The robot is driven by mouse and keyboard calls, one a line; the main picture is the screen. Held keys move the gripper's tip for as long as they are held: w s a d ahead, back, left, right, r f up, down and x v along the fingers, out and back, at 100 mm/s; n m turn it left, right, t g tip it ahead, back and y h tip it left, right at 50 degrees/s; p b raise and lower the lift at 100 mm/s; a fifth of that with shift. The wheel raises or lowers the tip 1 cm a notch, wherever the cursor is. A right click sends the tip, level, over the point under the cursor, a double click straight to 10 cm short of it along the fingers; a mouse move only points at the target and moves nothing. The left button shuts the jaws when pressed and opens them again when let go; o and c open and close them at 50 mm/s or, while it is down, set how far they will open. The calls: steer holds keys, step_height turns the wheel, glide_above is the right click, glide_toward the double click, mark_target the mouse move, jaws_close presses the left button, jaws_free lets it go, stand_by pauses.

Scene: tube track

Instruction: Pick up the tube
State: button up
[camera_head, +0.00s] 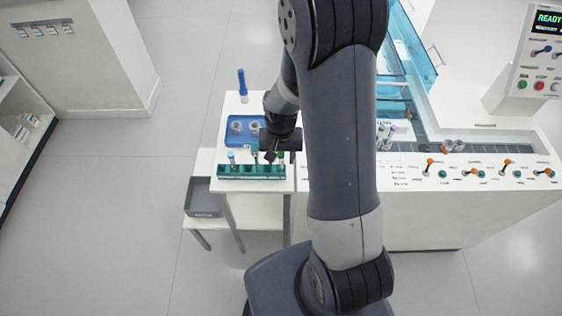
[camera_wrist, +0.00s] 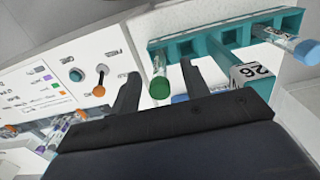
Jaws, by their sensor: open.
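A teal rack (camera_head: 262,172) stands at the front of the small white table and holds tubes; it also shows in the wrist view (camera_wrist: 163,42). A green-capped tube (camera_wrist: 159,86) shows between my two fingers in the wrist view, with gaps on both sides. A blue-capped tube (camera_wrist: 303,50) is at the other end of the rack; it also shows in the head view (camera_head: 231,157). My gripper (camera_wrist: 160,85) is open, over the rack in the head view (camera_head: 271,156). My arm hides part of the table.
A blue tray (camera_head: 233,138) with round holders lies behind the rack, and a tall blue tube (camera_head: 242,85) stands behind it. A grey bin (camera_head: 203,198) sits on a lower stand at left. The white control counter (camera_head: 440,178) with orange-tipped switches is at right.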

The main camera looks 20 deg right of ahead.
steer(key=shift+f, duration=0.25)
steer(key=shift+c, duration=0.2)
steer(key=c, duration=0.8)
steer(key=shift+c, duration=0.2)
step_height(320, 180, up, 10)
steer(key=shift+r+b, duration=0.1)
steer(key=shift+b, duration=0.3)
steer(key=shift+f, duration=0.2)
steer(key=shift+f+b, duration=3.65)
steer(key=shift+f, duration=1)
